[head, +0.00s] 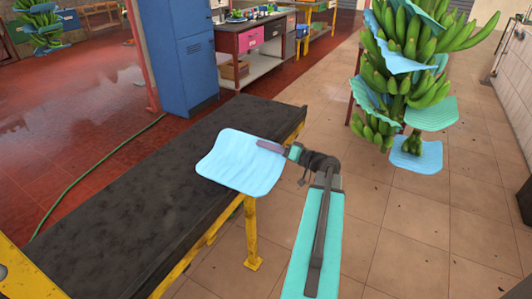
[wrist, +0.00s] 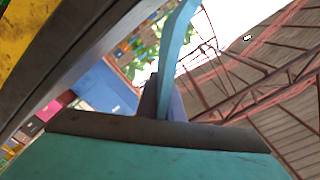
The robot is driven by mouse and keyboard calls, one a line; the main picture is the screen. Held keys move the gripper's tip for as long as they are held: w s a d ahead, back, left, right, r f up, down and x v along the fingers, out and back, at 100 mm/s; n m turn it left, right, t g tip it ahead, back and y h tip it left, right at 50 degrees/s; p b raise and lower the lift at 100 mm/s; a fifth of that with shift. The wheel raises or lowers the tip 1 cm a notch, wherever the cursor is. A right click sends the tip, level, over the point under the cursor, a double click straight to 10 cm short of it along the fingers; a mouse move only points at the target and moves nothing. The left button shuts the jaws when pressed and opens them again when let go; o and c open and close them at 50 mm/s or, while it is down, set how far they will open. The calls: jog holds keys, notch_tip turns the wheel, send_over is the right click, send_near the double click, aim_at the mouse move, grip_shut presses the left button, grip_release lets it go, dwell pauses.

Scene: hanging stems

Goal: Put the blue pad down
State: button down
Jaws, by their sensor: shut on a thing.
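The blue pad (head: 240,163) is a light blue, slightly curved sheet in the head view. My gripper (head: 270,147) is shut on its right edge. The pad hangs out over the near edge of a long dark-topped table (head: 130,175) with yellow legs. I cannot tell whether the pad touches the table top. In the wrist view the pad (wrist: 178,45) shows edge-on as a thin blue strip rising from my gripper (wrist: 165,105). Its far side is hidden there.
A hanging stem of green bananas (head: 405,75) with several blue and green pads among its hands is at the upper right. A blue locker (head: 180,50) stands behind the table. The table top is bare to the left, and tiled floor (head: 400,220) is open at the right.

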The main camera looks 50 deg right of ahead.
jog(key=shift+f+p, duration=0.45)
jog(key=shift+f, duration=1.25)
jog(key=shift+f+b, duration=0.25)
jog(key=shift+b, duration=0.1)
jog(key=c, duration=1.9)
grip_release()
jog(key=shift+r, duration=0.15)
jog(key=shift+r+p, duration=0.15)
jog(key=shift+p, duration=0.25)
jog(key=b+v, duration=0.2)
jog(key=v, duration=1)
